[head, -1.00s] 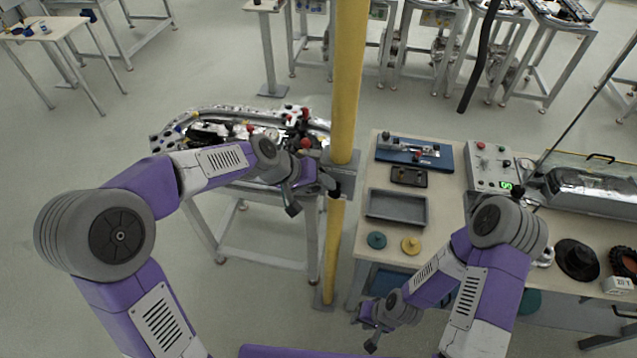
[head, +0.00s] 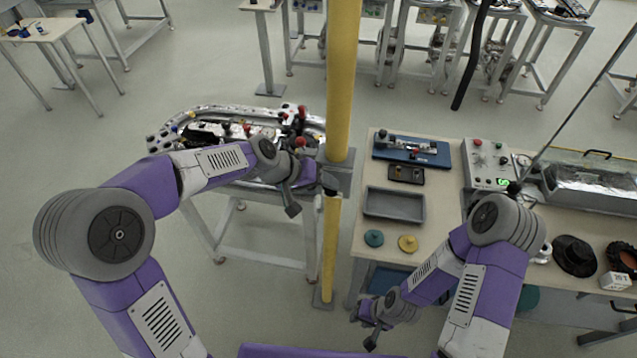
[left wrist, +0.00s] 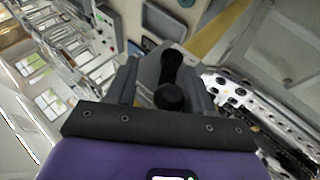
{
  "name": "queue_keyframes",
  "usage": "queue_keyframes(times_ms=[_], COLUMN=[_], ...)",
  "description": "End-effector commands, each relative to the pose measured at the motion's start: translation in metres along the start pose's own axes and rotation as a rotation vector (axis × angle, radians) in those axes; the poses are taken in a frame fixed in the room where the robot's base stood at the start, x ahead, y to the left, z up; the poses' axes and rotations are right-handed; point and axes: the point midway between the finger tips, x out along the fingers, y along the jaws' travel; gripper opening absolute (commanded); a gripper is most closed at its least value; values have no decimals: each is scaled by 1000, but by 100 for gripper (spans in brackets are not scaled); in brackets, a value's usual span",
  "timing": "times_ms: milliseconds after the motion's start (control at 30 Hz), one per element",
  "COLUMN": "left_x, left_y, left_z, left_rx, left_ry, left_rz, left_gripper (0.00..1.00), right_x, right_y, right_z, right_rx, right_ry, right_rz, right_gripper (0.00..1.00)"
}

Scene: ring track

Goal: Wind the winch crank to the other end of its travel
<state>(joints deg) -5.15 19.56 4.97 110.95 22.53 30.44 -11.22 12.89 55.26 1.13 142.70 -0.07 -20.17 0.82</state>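The winch sits at a grey bracket (head: 341,172) on the yellow post, in the middle of the head view. My left gripper (head: 311,196) is beside the bracket, on its left, with its fingers apart. In the left wrist view a black crank handle with a round end (left wrist: 170,97) lies between the fingers of my left gripper (left wrist: 162,82), closer to the right finger. I cannot tell whether they touch. The gripper and forearm hide most of the crank in the head view. My right gripper (head: 365,326) is open and empty, low in front of the bench.
A bench (head: 440,215) on the right bears a grey tray (head: 394,204), a blue fixture (head: 411,151) and a control box (head: 487,164). A metal work stand (head: 268,232) is behind my left arm.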

Motion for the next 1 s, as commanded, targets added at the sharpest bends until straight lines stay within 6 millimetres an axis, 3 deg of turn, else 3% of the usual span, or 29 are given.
queue_keyframes(times_ms=[267, 667, 1000], left_x=[-12, -71, -76], left_y=[-1, 0, 0], left_z=[-3, -1, 0], left_rx=[-2, -1, -1], left_ry=[9, 5, 2], left_rz=[-2, -2, -2], left_gripper=[52, 52, 52], right_x=[1, 4, 4], right_y=[0, 1, 1], right_z=[0, 0, 0], right_rx=[0, 0, 0], right_ry=[0, 0, 0], right_rz=[0, 0, 0], right_gripper=[32, 32, 32])
